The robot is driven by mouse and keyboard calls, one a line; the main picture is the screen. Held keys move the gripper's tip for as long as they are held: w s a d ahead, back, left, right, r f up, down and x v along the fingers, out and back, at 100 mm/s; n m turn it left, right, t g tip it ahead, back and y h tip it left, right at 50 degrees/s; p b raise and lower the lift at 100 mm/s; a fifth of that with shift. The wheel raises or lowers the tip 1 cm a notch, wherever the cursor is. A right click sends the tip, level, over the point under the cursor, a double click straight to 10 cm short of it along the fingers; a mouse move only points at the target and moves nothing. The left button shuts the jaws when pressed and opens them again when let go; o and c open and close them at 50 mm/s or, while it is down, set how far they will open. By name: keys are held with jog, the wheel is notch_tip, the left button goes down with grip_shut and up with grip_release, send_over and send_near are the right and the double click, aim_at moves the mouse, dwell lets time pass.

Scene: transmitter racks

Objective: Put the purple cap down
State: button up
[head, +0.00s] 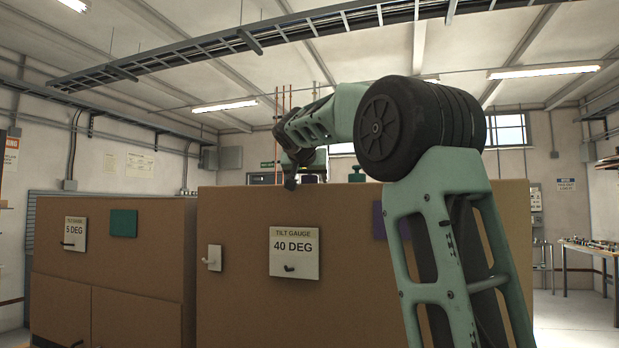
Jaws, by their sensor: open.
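My arm reaches up and over to the left, ending at my gripper (291,182) by the top front edge of the brown rack (240,260). The gripper is small and dark in this view, with its jaws open. I see no purple cap. Whatever lies behind the gripper and the rack's top edge is hidden.
A purple patch (379,221) on the rack front is partly covered by my arm. A green object (357,174) shows above the rack. A gauge plate marked 40 DEG (294,252) and a pale switch plate (214,258) sit on its front. Another brown rack (150,270) stands left.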

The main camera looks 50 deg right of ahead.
jog(key=b+v, duration=0.3)
jog(key=v, duration=0.9)
jog(key=shift+b, duration=0.4)
